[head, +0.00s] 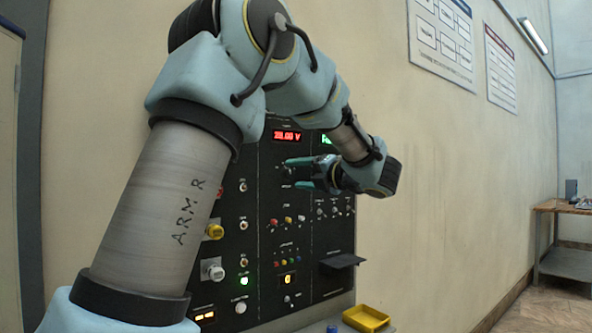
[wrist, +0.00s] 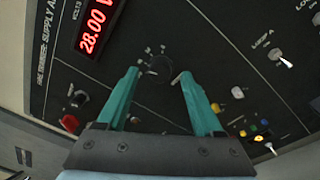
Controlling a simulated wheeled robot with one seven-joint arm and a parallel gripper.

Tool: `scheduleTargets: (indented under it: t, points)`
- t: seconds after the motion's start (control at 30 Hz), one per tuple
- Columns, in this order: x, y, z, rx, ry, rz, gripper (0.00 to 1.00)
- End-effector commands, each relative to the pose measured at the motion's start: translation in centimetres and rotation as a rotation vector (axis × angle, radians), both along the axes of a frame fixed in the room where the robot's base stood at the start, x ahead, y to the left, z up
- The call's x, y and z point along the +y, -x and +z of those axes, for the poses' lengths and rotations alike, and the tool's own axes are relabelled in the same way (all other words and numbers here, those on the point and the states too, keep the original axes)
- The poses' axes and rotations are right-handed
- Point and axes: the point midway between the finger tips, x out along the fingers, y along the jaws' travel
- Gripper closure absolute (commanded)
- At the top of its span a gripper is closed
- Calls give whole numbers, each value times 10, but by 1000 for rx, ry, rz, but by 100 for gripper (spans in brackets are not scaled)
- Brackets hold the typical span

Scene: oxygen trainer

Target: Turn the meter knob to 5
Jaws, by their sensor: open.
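The meter knob appears to be the round black knob (wrist: 158,66) on the dark panel, just below the red display (wrist: 98,27) that reads 28.00 V. Small marks ring the knob, but they are too small to read. My gripper (wrist: 157,75) is open, with its two teal fingers on either side of the knob in the wrist view. I cannot tell whether the fingertips touch it. In the head view my gripper (head: 292,173) is in front of the panel below the display (head: 287,136), and the knob is hard to make out there.
The panel (head: 262,205) carries several switches, lamps and buttons. A red knob (wrist: 69,123) and a toggle switch (wrist: 282,58) flank the knob in the wrist view. A dark shelf (head: 342,261) juts from the panel, with a yellow tray (head: 366,318) below.

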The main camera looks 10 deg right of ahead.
Motion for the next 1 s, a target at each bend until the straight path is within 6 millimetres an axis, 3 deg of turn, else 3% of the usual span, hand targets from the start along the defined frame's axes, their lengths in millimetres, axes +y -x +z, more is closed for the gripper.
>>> scheduleTargets:
  t: [0.13,0.47,1.0]
  points:
    - [6,-10,1,0,1,1,32]
    - [7,-12,-1,0,1,-1,33]
    - [7,-12,0,0,0,0,94]
